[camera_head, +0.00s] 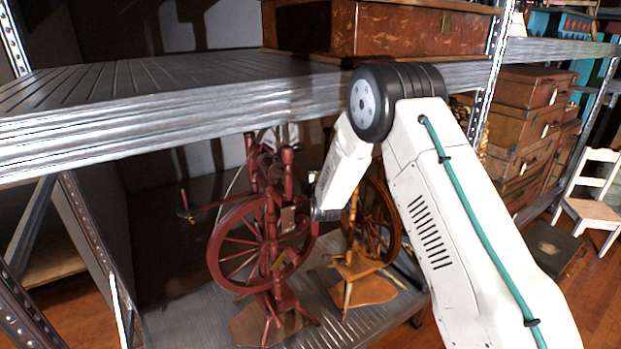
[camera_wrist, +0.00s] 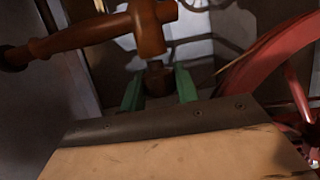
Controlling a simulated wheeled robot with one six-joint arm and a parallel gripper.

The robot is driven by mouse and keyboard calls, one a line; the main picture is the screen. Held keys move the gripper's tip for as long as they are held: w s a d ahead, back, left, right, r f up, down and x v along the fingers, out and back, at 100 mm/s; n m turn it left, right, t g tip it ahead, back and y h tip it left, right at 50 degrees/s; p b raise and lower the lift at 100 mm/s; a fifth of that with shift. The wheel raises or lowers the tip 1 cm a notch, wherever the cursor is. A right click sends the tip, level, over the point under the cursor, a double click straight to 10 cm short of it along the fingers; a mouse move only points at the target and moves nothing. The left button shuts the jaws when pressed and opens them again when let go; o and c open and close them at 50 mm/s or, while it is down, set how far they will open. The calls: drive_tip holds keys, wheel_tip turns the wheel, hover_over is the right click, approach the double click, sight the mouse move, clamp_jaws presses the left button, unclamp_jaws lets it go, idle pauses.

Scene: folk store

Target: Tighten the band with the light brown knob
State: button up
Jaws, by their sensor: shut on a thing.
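A dark red spinning wheel (camera_head: 285,208) stands on the lower shelf; its red wheel rim also shows at the right of the wrist view (camera_wrist: 262,62). In the wrist view my gripper (camera_wrist: 158,88) has a green finger on either side of a small brown knob (camera_wrist: 157,76) and is shut on it. A reddish-brown wooden post (camera_wrist: 147,28) with a turned handle (camera_wrist: 80,38) is just above the knob. In the head view my wrist is right of the red wheel, and my fingertips and the knob cannot be made out. The band is hard to make out.
A second, orange-brown spinning wheel (camera_head: 392,228) stands close behind to the right. A metal shelf (camera_head: 180,105) hangs low over both, with a wooden chest (camera_head: 400,30) on it. Stacked cases (camera_head: 525,125) and a white chair (camera_head: 590,195) are at the right.

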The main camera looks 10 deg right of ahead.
drive_tip(key=t, duration=0.1)
drive_tip(key=m+t, duration=0.1)
drive_tip(key=t, duration=0.2)
drive_tip(key=shift+f, duration=0.25)
drive_tip(key=shift+m+t+h, duration=1.3)
drive_tip(key=shift+m+t, duration=0.2)
drive_tip(key=shift+t, duration=0.7)
drive_tip(key=shift+r, duration=0.1)
drive_tip(key=o, duration=1)
drive_tip(key=shift+v, duration=3.85)
drive_tip(key=shift+c, duration=0.2)
